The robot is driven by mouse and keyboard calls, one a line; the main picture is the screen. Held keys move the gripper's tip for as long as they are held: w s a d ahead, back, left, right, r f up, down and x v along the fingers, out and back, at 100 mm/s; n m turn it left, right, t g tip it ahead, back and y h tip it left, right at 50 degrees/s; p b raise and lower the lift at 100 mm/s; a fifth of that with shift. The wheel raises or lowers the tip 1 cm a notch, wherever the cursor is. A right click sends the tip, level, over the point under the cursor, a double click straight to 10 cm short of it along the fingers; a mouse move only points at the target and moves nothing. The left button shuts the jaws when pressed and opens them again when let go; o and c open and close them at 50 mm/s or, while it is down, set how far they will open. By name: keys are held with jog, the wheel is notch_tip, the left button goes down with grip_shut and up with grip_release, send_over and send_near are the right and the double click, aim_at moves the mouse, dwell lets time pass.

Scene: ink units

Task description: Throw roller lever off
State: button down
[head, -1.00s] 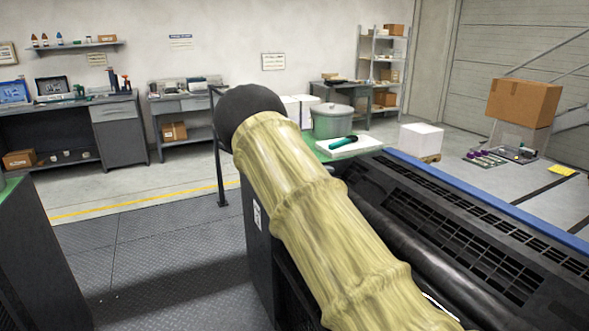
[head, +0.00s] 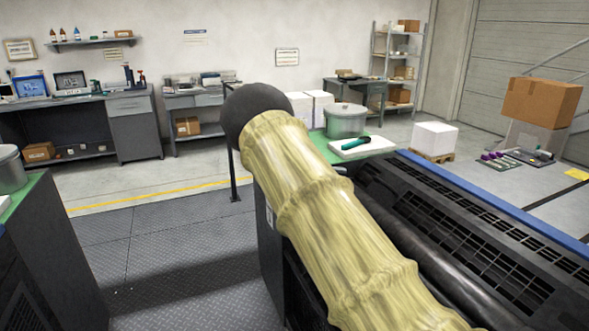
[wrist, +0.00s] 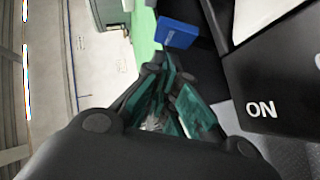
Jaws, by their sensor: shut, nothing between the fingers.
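My gripper (wrist: 167,80) shows in the wrist view with its teal-padded fingers drawn together and nothing held. Beyond the fingertips is a small blue block (wrist: 178,32), apart from them in the picture; I cannot tell whether it is the roller lever's handle. To the right is a black panel (wrist: 285,75) with white "ON" lettering. No "OFF" mark is visible. In the head view my sleeved arm crosses the middle, and the gripper is hidden. The printing machine (head: 450,230) lies along the right; no lever can be made out on it there.
A green-topped surface (head: 322,146) behind the machine holds a grey lidded pot (head: 345,120) and a white pad with a teal tool (head: 356,143). A dark unit (head: 50,250) stands at the left. Patterned floor (head: 170,265) between is clear.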

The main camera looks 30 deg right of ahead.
jog(key=w+a+b+v, duration=0.1)
jog(key=v, duration=1)
jog(key=shift+s+a, duration=0.1)
dwell(0.4)
